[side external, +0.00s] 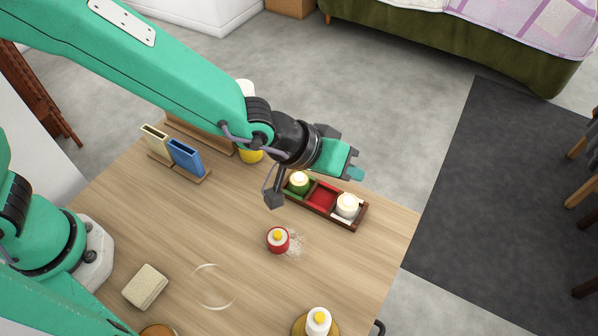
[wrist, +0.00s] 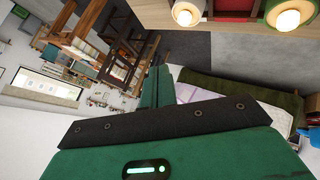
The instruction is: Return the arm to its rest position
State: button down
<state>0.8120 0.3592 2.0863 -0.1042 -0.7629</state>
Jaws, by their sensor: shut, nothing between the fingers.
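My gripper (side external: 356,173) is at the end of my raised teal arm, above the far right part of the wooden table (side external: 240,215). Its fingers are shut with nothing between them. In the side view it appears just above and beyond a wooden caddy (side external: 327,222). In the wrist view the closed fingers (wrist: 161,82) point out over the room, and part of the caddy shows at the top edge.
The caddy holds a green-based container (side external: 299,181) and a white one (side external: 347,206); its red middle compartment (side external: 321,196) looks empty. A red jar (side external: 278,241) stands beside white spilled grains (side external: 297,243). A sponge (side external: 145,287), blue holder (side external: 185,157) and white bottle (side external: 318,321) also stand on the table.

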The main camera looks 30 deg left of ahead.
jog(key=a+r+y, duration=0.2)
jog(key=a+r, duration=0.3)
jog(key=a, duration=0.6)
jog(key=a+r+y, duration=0.2)
jog(key=a+r, duration=0.4)
jog(key=a, duration=0.6)
jog(key=s+a+r+y, duration=0.2)
jog(key=s+a, duration=1.2)
jog(key=a, duration=0.1)
jog(key=shift+s+a+r+n+g+y, duration=0.15)
jog(key=shift+a+n+g+y, duration=0.15)
jog(key=shift+y, duration=0.1)
